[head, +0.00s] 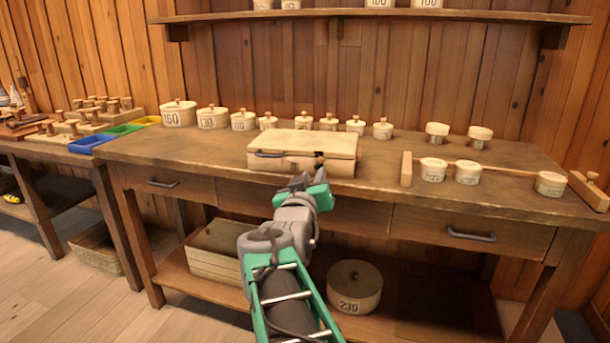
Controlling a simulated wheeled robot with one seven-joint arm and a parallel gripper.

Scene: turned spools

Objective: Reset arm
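My arm reaches up from the bottom middle of the head view, with green and grey links that are mine. My gripper (303,181) is at its far end, near the bench's front edge and just in front of a wooden case. Its dark fingers are small and seen from behind, so I cannot tell whether they are open or shut. No held object shows. The wooden case (303,143) lies closed on the workbench (215,155), with a dark handle on its front. I cannot tell whether the gripper touches the bench edge.
Several numbered round boxes (179,114) stand along the back of the bench. Small lidded pots (467,172) sit by a wooden rail at right. A drawer handle (470,235) sticks out in front. A round box (355,286) and crate (218,251) stand on the lower shelf.

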